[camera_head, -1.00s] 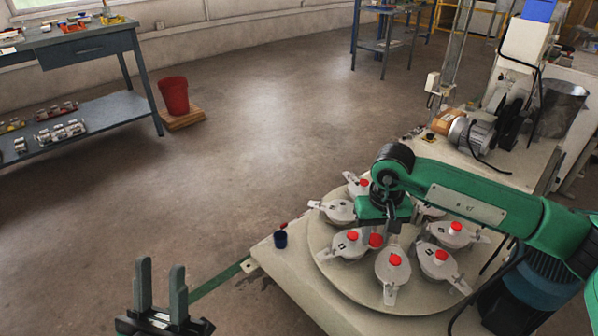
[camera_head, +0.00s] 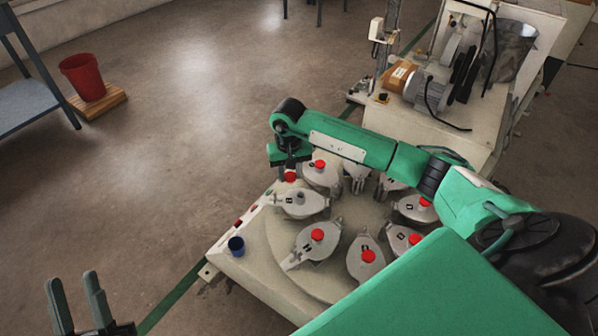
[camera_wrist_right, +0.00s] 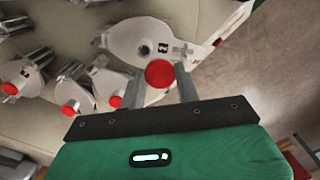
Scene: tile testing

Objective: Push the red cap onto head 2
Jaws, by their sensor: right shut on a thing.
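The red cap (camera_head: 290,177) is between the fingers of my right gripper (camera_head: 290,166), which is shut on it. In the right wrist view the red cap (camera_wrist_right: 160,73) sits between the fingertips, near a grey head (camera_wrist_right: 130,40) with a dark open top and a small black label. I cannot read the label surely. In the head view this capless head (camera_head: 300,205) is at the left of the turntable, just below the gripper. The cap looks apart from its opening. My left gripper (camera_head: 80,302) is open and empty at the lower left.
Several other grey heads with red caps, such as one at the front (camera_head: 366,262), stand around the turntable (camera_head: 285,245). A motor (camera_head: 425,92) is behind.

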